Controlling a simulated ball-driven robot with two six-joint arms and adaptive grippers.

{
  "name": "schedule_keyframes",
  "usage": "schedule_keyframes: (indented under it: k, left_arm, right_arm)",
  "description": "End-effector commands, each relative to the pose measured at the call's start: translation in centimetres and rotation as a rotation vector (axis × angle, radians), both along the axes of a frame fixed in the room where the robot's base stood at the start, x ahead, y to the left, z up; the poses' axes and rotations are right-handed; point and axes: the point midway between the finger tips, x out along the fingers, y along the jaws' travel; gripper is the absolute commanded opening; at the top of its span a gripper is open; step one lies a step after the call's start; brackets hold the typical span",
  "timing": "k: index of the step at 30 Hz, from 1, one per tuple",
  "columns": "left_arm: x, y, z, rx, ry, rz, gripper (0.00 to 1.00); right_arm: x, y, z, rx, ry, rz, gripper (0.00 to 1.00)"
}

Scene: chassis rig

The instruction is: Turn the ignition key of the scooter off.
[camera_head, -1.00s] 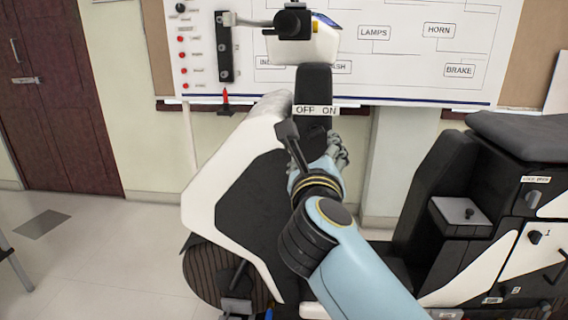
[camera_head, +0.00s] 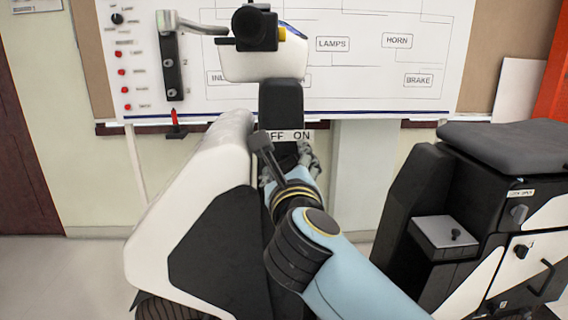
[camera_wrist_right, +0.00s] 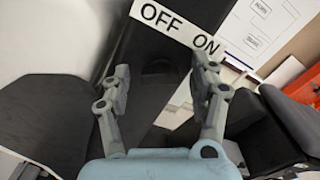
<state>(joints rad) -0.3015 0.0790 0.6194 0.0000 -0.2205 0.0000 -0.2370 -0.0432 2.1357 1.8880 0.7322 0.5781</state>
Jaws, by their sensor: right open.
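The scooter's white front shield (camera_head: 185,190) fills the lower left middle of the head view. A black column (camera_head: 281,103) rises behind it and carries a white OFF/ON label (camera_head: 300,136). In the right wrist view the label (camera_wrist_right: 180,28) lies across the column, OFF at left and ON at right. In the head view my right gripper (camera_head: 296,163) is mostly hidden by my wrist. My left gripper is not in view.
The handlebar head (camera_head: 265,62) with a black grip stands above the column. A white wiring board (camera_head: 390,75) hangs behind. The scooter's black seat (camera_head: 510,142) and side panels are at right. Open floor (camera_head: 85,270) shows at lower left.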

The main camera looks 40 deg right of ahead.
Motion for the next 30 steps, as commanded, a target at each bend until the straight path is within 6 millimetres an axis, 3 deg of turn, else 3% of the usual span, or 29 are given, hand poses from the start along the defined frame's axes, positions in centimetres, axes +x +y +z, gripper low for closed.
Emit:
schedule_keyframes:
  k: [4,16,23,30]
  left_arm:
    - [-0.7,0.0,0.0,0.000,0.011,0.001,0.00]
    - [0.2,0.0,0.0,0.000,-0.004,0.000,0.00]
    - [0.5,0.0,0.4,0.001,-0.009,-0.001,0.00]
    - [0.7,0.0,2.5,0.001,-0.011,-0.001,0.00]
  right_arm:
    - [0.0,0.0,0.0,0.000,0.000,0.000,0.59]
    - [0.0,0.0,0.0,0.000,0.000,0.000,0.07]
    - [0.0,0.0,0.1,-0.013,0.011,0.001,0.06]
    - [0.0,0.0,0.4,-0.092,0.079,0.002,0.06]
